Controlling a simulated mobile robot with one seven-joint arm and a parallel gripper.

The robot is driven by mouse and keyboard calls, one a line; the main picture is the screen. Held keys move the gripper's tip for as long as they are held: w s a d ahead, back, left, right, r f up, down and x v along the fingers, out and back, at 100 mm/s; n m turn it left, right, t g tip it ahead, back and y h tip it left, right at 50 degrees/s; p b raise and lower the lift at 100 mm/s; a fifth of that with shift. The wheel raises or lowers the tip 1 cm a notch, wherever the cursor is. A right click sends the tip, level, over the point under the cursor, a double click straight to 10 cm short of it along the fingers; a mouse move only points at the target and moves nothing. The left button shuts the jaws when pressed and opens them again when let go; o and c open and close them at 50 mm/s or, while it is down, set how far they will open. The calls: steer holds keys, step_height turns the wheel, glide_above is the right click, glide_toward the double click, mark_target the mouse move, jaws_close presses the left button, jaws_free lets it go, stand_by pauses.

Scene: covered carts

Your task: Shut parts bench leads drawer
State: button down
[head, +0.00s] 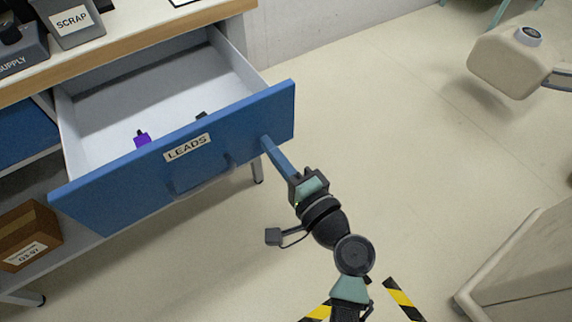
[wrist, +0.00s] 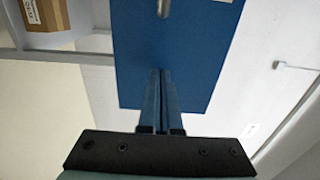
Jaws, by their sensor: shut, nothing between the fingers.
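The blue leads drawer (head: 110,192) of the bench is pulled out, with its "LEADS" label (head: 187,147) and a bar handle (head: 203,178) on the front. Inside it lie a purple item (head: 142,140) and a small dark item, partly hidden by the front panel. My gripper (head: 265,140) is shut and empty, its fingertips at the right part of the drawer front. In the wrist view the closed fingers (wrist: 160,73) point at the blue front (wrist: 195,60), with the handle end above them. I cannot tell whether the tips touch the panel.
The bench top (head: 130,45) carries a grey "SCRAP" bin (head: 70,22) and a supply unit (head: 20,55). A cardboard box (head: 28,235) sits on the lower shelf at left. Open floor (head: 400,150) lies to the right, with a beige cabinet (head: 525,270) at lower right.

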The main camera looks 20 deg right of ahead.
steer(key=shift+w+a, duration=0.2)
steer(key=shift+w, duration=0.25)
steer(key=shift+w, duration=0.1)
